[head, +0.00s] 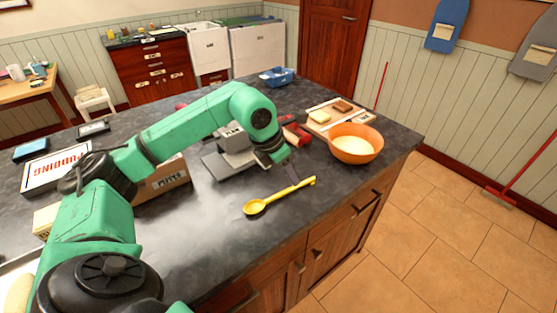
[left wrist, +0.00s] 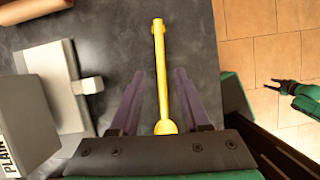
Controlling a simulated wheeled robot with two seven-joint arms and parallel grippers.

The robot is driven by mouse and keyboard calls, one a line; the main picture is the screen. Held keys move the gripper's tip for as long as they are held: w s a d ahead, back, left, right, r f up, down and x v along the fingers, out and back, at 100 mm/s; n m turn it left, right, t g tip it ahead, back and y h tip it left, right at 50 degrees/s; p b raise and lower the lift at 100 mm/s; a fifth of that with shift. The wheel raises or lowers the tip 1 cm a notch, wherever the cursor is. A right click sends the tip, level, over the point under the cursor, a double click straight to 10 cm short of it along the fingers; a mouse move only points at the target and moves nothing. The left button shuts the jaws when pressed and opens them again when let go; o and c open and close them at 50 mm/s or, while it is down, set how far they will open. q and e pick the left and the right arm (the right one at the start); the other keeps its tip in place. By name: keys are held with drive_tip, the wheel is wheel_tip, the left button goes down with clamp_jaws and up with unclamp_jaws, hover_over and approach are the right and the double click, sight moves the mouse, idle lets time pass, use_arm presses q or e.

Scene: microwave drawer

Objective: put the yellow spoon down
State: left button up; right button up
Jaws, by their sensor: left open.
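The yellow spoon (head: 280,197) lies on the dark countertop near its front edge, bowl to the left and handle to the right. My left gripper (head: 292,177) is over the handle in the head view. In the left wrist view the left gripper (left wrist: 161,78) is open, with one finger on each side of the spoon (left wrist: 160,60) and gaps between. The bowl end is partly hidden by the gripper body there. My right gripper (left wrist: 279,87) shows small at the right of the left wrist view, beyond the counter, its jaw state unclear.
An orange bowl (head: 356,150) stands right of the spoon, by a board (head: 318,124) with food pieces. A grey device (head: 228,160) and a box (head: 165,180) are to the left. Bare countertop (head: 215,225) surrounds the spoon's bowl end; the counter's front edge is close.

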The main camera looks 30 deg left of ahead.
sight(276, 195)
use_arm(q)
drive_tip(key=v, duration=0.9)
drive_tip(key=shift+r, duration=0.2)
use_arm(e)
drive_tip(key=shift+f, duration=0.8)
